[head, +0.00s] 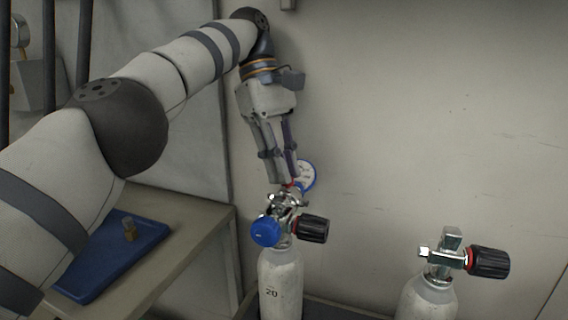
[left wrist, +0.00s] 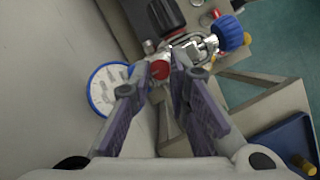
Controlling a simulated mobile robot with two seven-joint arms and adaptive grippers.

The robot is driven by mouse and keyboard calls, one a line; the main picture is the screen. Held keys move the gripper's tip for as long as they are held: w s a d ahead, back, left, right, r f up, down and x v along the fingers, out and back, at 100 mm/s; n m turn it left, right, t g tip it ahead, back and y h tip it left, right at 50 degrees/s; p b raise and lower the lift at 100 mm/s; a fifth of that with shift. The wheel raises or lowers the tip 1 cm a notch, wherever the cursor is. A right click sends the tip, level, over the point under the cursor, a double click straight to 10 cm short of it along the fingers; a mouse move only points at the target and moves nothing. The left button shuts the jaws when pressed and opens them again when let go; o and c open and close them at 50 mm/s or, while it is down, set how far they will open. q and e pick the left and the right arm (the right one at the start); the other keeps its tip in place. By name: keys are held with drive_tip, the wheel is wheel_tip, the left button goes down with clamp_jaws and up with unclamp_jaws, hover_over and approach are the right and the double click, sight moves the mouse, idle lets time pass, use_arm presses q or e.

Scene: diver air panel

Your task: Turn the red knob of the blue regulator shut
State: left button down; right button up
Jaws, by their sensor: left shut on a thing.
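The blue regulator (head: 265,232) sits on the valve of a white cylinder marked 20 (head: 281,284); its round blue cap also shows in the left wrist view (left wrist: 231,34). Its red knob (left wrist: 160,69) lies between the fingertips of my left gripper (left wrist: 159,76) in the left wrist view. In the head view my left gripper (head: 283,184) reaches down from above the regulator. It is shut on the red knob, which is mostly hidden there. A white gauge with a blue rim (head: 308,175) is just right of the fingertips. My right gripper is not in view.
A black valve handwheel (head: 314,229) sticks out right of the regulator. A second cylinder (head: 428,298) with a bare valve and black handwheel (head: 489,263) stands farther right. A bench (head: 190,208) at left holds a blue tray (head: 115,255) with a brass fitting (head: 129,229). A pale wall stands behind.

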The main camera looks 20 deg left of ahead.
use_arm(q)
drive_tip(key=c, duration=1.5)
unclamp_jaws()
drive_tip(key=shift+a, duration=0.1)
